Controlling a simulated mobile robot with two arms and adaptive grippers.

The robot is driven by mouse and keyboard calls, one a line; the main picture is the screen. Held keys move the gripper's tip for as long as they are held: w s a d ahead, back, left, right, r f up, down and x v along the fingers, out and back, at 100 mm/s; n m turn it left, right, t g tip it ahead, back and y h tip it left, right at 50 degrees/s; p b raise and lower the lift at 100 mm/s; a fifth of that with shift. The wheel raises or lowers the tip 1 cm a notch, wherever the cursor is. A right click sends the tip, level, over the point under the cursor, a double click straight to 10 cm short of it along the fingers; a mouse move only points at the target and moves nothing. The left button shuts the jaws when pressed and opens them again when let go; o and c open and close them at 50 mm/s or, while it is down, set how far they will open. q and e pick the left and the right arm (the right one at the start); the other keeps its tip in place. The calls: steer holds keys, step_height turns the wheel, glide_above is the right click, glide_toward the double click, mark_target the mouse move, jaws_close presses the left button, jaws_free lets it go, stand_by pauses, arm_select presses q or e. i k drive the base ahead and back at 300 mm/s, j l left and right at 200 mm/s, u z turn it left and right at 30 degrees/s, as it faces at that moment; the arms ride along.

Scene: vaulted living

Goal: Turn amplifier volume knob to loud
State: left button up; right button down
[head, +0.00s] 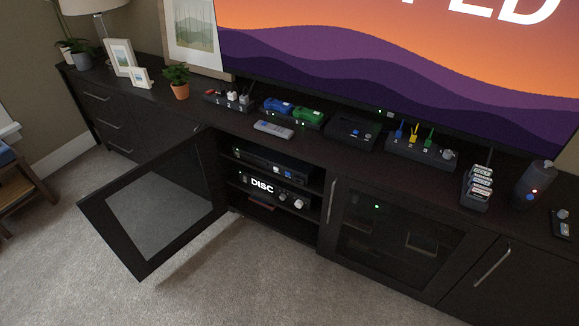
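A dark unit that looks like the amplifier (270,194) sits on a shelf inside the open compartment of the long dark cabinet. Its lit display reads "DISC". Two pale round knobs (298,204) show at the right of its front; I cannot tell which is the volume knob or where either points. Another black device (262,166) with small blue lights is on the shelf above. The glass cabinet door (160,200) stands swung open to the left. Neither of my grippers is in view.
The open door juts over the carpet (270,275), which is otherwise clear in front. A closed glass door (395,235) is to the right. On the cabinet top are a remote (273,129), a potted plant (178,82), frames and several small devices below the large screen (420,60).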

mark_target(299, 204)
steer(key=k+j, duration=0.1)
steer(key=k, duration=0.2)
steer(key=z, duration=0.4)
steer(key=i+j+z, duration=0.2)
steer(key=j+z, duration=0.2)
steer(key=i+j+z, duration=0.2)
steer(key=j+z, duration=0.2)
steer(key=i+j+z, duration=0.1)
steer(key=j+z, duration=0.7)
steer(key=i+j, duration=0.05)
